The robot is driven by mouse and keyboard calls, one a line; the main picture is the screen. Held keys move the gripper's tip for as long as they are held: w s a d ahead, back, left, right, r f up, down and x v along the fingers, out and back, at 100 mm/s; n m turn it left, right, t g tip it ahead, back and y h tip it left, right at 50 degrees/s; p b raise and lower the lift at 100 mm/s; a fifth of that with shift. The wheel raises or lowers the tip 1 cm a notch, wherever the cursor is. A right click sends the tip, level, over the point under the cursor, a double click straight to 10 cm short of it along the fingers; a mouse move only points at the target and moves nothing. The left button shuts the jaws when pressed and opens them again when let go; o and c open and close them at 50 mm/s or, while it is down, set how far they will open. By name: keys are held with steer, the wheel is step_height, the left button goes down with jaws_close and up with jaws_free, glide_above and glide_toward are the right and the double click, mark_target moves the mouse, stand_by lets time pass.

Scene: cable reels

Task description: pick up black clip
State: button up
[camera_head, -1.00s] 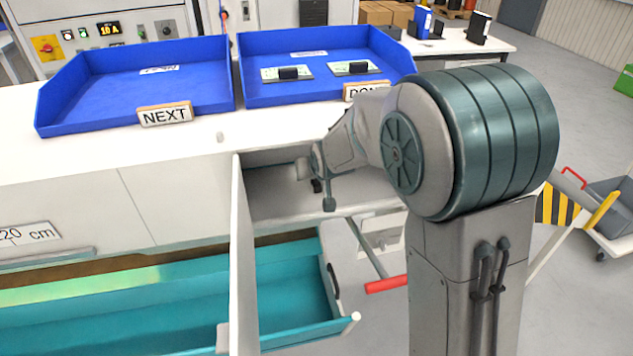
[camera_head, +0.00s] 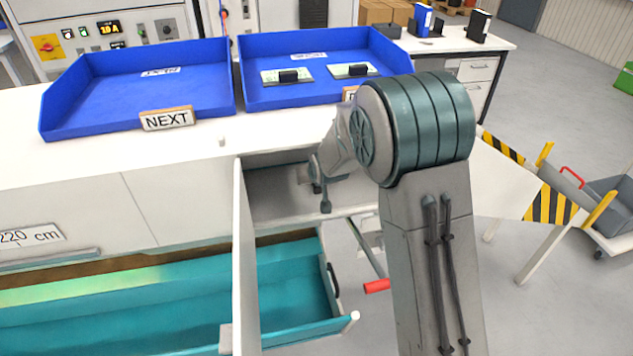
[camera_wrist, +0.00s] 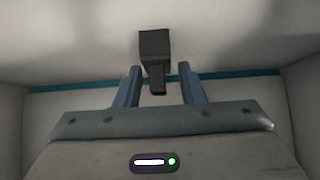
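In the wrist view a small black clip (camera_wrist: 155,48) is just beyond my gripper (camera_wrist: 161,75). Its narrow lower part reaches down between the two blue-grey fingers. The fingers are apart, with gaps on both sides of the clip, so the gripper looks open. In the head view my gripper (camera_head: 322,188) is inside the open compartment (camera_head: 275,195) under the worktop.
An open white door (camera_head: 241,255) stands left of the compartment. A teal drawer (camera_head: 295,285) is pulled out below. Blue trays (camera_head: 190,85) and a NEXT sign (camera_head: 167,118) stand on the worktop (camera_head: 75,150). Black-topped cards (camera_head: 288,77) lie in the right tray.

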jaws_close()
